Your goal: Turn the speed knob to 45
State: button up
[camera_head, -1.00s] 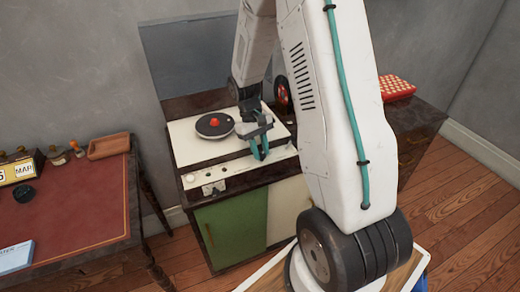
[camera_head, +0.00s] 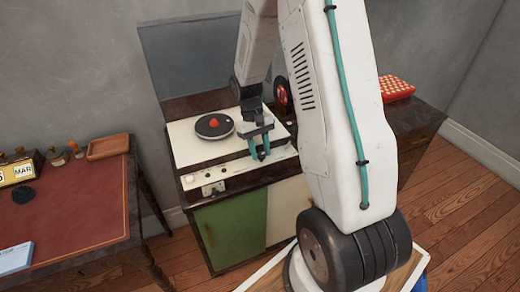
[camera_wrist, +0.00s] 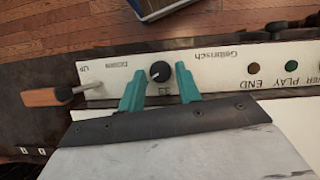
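The speed knob (camera_wrist: 160,71) is small, round and black with a light pointer mark, on the white front strip (camera_wrist: 215,60) of the record player. In the wrist view a "33" label is printed beside it; the pointer's exact setting is too small to read. My gripper (camera_wrist: 158,77) is open, its two teal fingertips on either side of the knob. I cannot tell whether they touch it. In the head view my gripper (camera_head: 260,155) is over the right part of the front strip, and I cannot make out the knob there.
A wooden-handled lever (camera_wrist: 55,96) marked UP and DOWN is left of the knob in the wrist view. The END button (camera_wrist: 253,67) and PLAY button (camera_wrist: 291,66) are to the right. The turntable (camera_head: 213,126), with a red-topped centre, lies behind the strip.

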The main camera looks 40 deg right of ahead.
jog(key=shift+r, duration=0.1)
jog(key=v, duration=0.7)
jog(key=shift+r, duration=0.25)
jog(key=shift+w, duration=0.15)
jog(key=s, duration=0.1)
jog(key=s+a, duration=0.1)
jog(key=shift+s+a+r+m+g, duration=0.1)
jog(key=shift+s+r+m+g, duration=0.05)
jog(key=shift+s+m+g, duration=0.2)
jog(key=s+a+r+n+t, duration=0.1)
jog(key=s+a+r+t, duration=0.2)
jog(key=s+a+r, duration=0.4)
jog(key=s+a+r+n+t, duration=0.1)
jog(key=s+a+r+t, duration=0.2)
jog(key=s+a+r, duration=0.4)
jog(key=s+r, duration=0.4)
jog(key=s, duration=0.3)
jog(key=shift+a+r+h, duration=0.15)
jog(key=shift+a+h, duration=0.05)
jog(key=shift+h, duration=0.1)
jog(key=shift+o, duration=0.3)
jog(key=shift+s+n+t, duration=0.1)
jog(key=shift+n+t, duration=0.15)
